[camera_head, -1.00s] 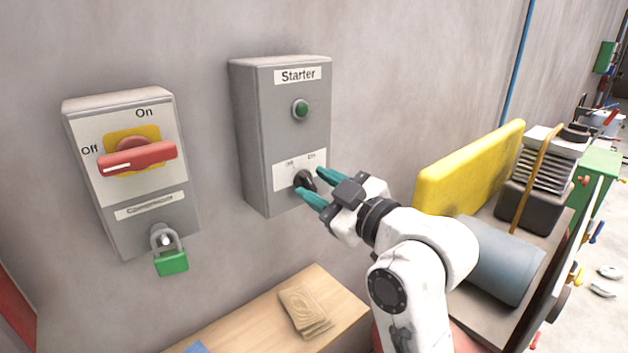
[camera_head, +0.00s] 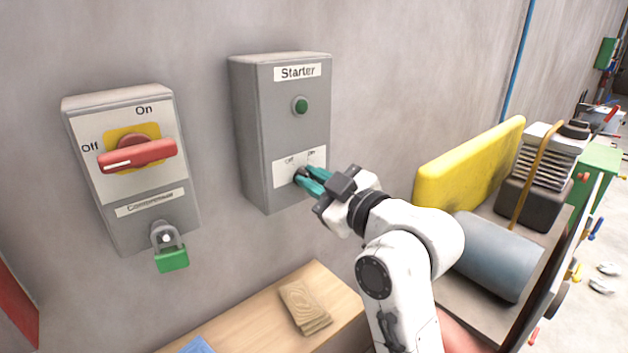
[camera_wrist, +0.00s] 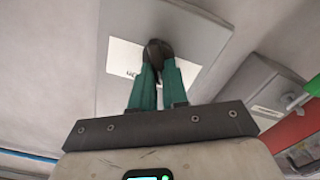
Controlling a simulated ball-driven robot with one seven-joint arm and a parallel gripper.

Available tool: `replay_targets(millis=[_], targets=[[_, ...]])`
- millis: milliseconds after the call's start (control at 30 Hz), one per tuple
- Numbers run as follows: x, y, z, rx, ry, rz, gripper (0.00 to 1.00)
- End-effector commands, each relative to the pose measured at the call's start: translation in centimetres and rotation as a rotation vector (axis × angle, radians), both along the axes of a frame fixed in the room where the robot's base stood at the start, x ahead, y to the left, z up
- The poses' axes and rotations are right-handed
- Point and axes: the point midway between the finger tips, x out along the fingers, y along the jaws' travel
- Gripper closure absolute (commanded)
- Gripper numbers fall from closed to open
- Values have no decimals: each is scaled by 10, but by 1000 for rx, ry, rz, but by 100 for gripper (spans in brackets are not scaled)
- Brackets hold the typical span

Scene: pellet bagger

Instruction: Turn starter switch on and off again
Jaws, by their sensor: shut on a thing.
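The grey starter box (camera_head: 250,130) is on the wall, with a "Starter" label, a green button or lamp (camera_head: 300,106) and a white plate marked Off and On. My gripper (camera_head: 306,178) is at the lower part of this box, its teal fingers shut on the black starter switch knob (camera_head: 299,173). In the wrist view the fingers (camera_wrist: 158,75) close around the dark knob (camera_wrist: 157,50) in front of the box (camera_wrist: 190,25). The fingers hide much of the knob, so I cannot tell which way it points.
Left of it hangs a grey box (camera_head: 85,180) with a red rotary handle (camera_head: 138,157) and a green padlock (camera_head: 172,259). Below is a wooden bench (camera_head: 255,318) with wood pieces (camera_head: 304,305). A yellow guard (camera_head: 470,175) and grey cylinder (camera_head: 495,255) stand to the right.

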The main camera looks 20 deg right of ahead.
Motion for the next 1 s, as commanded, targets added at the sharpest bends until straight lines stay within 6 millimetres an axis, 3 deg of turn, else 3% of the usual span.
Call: replay_targets(millis=[467, 1000], targets=[[0, 0, 2, 74, 25, 1, 100], [2, -5, 4, 511, 169, 1, 100]])
